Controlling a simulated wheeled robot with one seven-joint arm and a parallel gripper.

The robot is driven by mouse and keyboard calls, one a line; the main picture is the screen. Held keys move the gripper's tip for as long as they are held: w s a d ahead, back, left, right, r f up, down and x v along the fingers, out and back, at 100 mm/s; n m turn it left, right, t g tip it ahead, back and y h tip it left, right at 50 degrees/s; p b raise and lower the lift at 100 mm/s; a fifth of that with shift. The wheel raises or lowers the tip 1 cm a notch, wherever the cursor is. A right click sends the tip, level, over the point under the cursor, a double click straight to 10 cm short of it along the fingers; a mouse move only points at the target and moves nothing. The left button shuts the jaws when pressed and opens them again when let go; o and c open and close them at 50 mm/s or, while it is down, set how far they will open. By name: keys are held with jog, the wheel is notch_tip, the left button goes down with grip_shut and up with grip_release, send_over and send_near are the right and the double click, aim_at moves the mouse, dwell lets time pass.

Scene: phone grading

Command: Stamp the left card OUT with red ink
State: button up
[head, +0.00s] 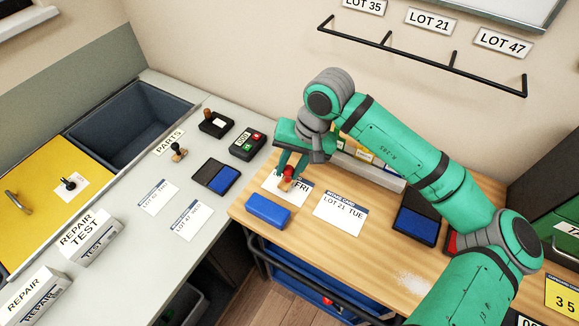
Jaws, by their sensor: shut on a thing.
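My gripper (286,174) is shut on a stamp with a red top and a tan lower part (285,185). It holds the stamp upright over the left card (301,198), a white card on the wooden bench with "FRI" showing. The stamp and fingers hide part of this card. I cannot tell whether the stamp touches it. The right card (338,216) lies beside it and reads "LOT 21 TUE". A red pad (452,243) shows partly behind my arm at the right. A dark pad with a blue part (416,225) lies left of it.
A blue block (267,210) lies at the bench's front left. White powder (411,283) marks the bench's front right.

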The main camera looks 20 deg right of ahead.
jog(key=shift+f, duration=0.55)
dwell(1.0)
jog(key=shift+r, duration=3.55)
